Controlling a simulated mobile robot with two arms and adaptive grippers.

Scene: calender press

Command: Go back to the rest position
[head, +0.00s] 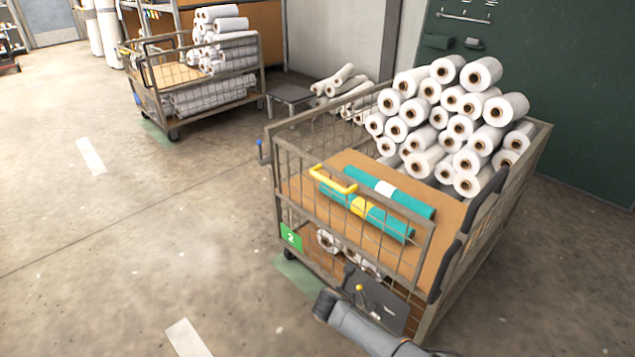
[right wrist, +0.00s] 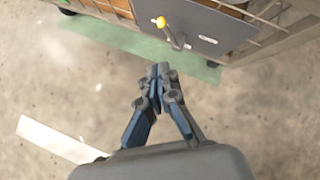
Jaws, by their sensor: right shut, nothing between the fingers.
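My right gripper (right wrist: 158,85) shows in the right wrist view, shut and empty, above the concrete floor just in front of a cart. In the head view only a grey part of my right arm shows at the bottom, in front of the cart's lower front; its fingers are not visible there. My left gripper is in no view. The wire-sided cart (head: 543,140) stands close in front, with two teal rolls on its brown shelf, one with a white band (head: 385,187) and one with a yellow band (head: 358,207).
Many white rolls (head: 447,69) are stacked at the cart's back. A grey panel (head: 376,298) with a yellow knob (right wrist: 161,21) is on its lower front. A second loaded cart (head: 262,75) and a low grey stool (head: 290,95) stand behind. The floor at left is clear.

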